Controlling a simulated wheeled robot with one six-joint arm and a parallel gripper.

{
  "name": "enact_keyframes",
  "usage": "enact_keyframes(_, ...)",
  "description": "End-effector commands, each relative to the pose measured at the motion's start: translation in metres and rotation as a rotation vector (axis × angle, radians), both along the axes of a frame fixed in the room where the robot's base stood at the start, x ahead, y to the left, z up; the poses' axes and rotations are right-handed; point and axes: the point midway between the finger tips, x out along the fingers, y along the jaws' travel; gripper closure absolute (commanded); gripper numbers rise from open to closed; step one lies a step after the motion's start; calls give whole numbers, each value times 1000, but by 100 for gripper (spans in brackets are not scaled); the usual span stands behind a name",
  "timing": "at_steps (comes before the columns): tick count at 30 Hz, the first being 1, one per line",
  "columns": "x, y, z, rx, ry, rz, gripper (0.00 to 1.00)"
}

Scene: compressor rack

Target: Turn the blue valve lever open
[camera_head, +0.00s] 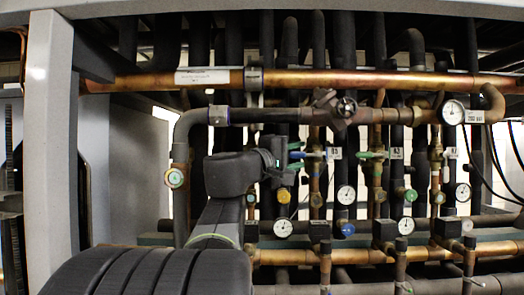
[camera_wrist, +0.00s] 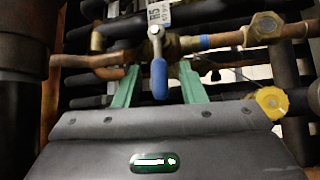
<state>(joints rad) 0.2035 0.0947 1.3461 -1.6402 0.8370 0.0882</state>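The blue valve lever (camera_wrist: 159,78) hangs downward from its brass valve (camera_wrist: 166,42) in the wrist view. My gripper (camera_wrist: 160,82) is open, with one green finger on each side of the lever. Gaps show between the lever and both fingers; I see no contact. In the head view my gripper (camera_head: 298,155) reaches in from the left at the pipes, and a small part of the blue lever (camera_head: 311,154) shows at its fingertips. The dark gripper body hides what lies behind it.
A yellow cap (camera_wrist: 272,102) sits right of my gripper in the wrist view. A green-handled valve (camera_head: 371,154) and several gauges, one a white gauge (camera_head: 346,195), stand to the right. A copper pipe (camera_head: 350,80) crosses above. A grey post (camera_head: 48,140) stands at the left.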

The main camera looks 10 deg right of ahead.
Motion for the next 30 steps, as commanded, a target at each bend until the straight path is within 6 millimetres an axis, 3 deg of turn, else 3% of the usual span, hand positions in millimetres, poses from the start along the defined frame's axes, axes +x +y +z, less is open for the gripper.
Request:
enact_keyframes(12,5,-8,1,0,-1,0,63)
enact_keyframes(13,4,-9,1,0,-1,0,65)
enact_keyframes(18,5,-8,1,0,-1,0,98)
enact_keyframes(30,5,-8,-2,-16,3,0,100)
